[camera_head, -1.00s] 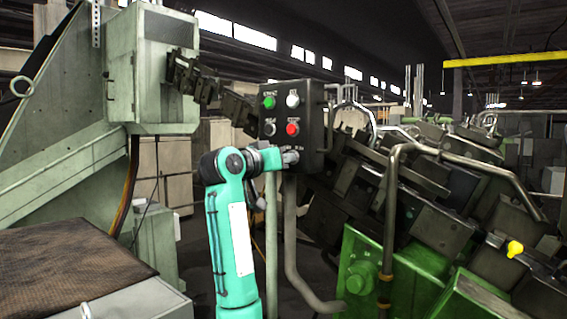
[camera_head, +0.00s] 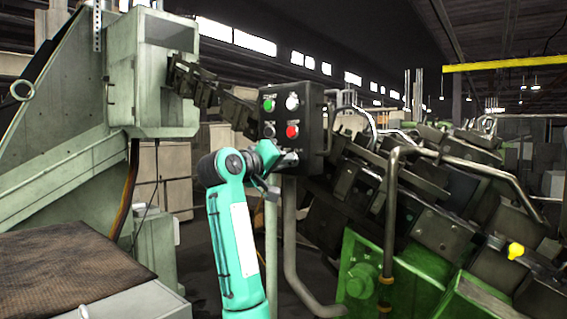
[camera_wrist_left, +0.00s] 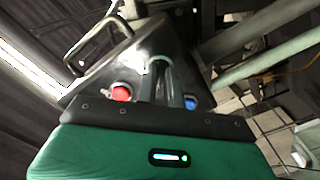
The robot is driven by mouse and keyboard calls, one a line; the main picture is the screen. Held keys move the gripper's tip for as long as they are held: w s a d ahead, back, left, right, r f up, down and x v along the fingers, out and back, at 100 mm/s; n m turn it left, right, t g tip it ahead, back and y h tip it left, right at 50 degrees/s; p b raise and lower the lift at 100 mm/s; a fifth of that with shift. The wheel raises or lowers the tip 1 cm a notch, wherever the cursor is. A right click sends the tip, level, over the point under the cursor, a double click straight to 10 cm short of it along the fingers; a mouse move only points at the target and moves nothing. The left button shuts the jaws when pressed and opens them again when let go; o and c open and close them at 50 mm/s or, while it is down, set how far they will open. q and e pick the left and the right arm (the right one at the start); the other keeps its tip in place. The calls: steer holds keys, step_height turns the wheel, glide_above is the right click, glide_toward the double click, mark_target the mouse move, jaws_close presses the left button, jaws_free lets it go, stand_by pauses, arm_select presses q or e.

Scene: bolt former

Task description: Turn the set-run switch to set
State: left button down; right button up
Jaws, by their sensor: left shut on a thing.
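The dark control box (camera_head: 312,115) stands at the middle of the head view. Its face has a green button (camera_head: 269,104), a white button (camera_head: 292,102), a dark knob (camera_head: 269,130) and a red button (camera_head: 292,131). My left gripper (camera_head: 288,159) is at the lower part of this face, shut on the set-run switch, and looks tilted. The switch itself is hidden by the gripper. In the left wrist view the fingers (camera_wrist_left: 160,82) reach to the box face, between the red button (camera_wrist_left: 121,92) and a blue round part (camera_wrist_left: 190,102). My right gripper is not in view.
A bar handle (camera_head: 327,122) sticks out on the box's right side; it also shows in the wrist view (camera_wrist_left: 92,45). A grey post (camera_head: 290,230) runs down below the box. Dark machinery (camera_head: 440,230) crowds the right, and a grey-green cabinet (camera_head: 150,75) the left.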

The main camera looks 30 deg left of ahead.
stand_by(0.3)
arm_select(q)
steer(key=c, duration=1.5)
jaws_free()
steer(key=shift+s, duration=0.15)
steer(key=s+b, duration=0.2)
steer(key=s, duration=0.2)
steer(key=s+b, duration=0.2)
steer(key=s, duration=0.3)
steer(key=s+a+b, duration=0.1)
steer(key=s+b, duration=0.1)
steer(key=s, duration=0.2)
steer(key=shift+s+a, duration=0.1)
steer(key=shift+s, duration=0.2)
